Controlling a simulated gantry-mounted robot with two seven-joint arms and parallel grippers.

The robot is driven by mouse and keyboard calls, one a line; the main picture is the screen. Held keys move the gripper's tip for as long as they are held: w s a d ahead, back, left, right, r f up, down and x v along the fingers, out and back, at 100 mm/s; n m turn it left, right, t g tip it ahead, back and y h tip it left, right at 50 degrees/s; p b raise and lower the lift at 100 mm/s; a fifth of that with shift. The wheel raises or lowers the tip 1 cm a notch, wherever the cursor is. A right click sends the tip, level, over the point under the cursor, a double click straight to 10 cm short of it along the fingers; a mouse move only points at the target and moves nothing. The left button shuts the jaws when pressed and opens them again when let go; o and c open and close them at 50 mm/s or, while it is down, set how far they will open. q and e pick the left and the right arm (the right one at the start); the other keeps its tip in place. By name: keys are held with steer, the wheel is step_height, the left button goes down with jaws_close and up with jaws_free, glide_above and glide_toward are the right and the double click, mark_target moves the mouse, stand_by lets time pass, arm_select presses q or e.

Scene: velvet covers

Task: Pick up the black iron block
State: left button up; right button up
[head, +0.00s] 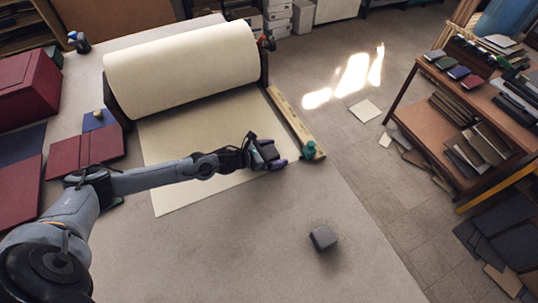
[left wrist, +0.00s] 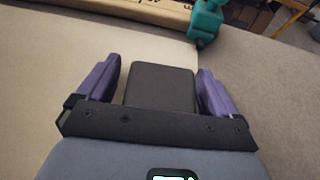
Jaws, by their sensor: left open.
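A black block (left wrist: 161,87) sits between the two purple fingers of my left gripper (left wrist: 160,88) in the left wrist view. Gaps show between the block and both fingers. In the head view my left gripper (head: 270,154) is over the right edge of the cream sheet, and the black block (head: 269,152) shows dark between its fingers, partly covered. The left gripper is open. A second, dark grey block (head: 323,237) lies alone on the grey tabletop, nearer the front right. My right gripper is in neither view.
A large cream roll (head: 182,68) stands behind the sheet (head: 172,200). A wooden bar (head: 291,118) with a teal clamp-like piece (head: 309,150) lies just right of the gripper. Dark red covers (head: 85,152) lie at left. The front tabletop is mostly clear.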

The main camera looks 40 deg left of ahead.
arm_select(q)
steer(key=c, duration=1.7)
steer(key=shift+r, duration=0.2)
jaws_close()
steer(key=shift+r, duration=0.1)
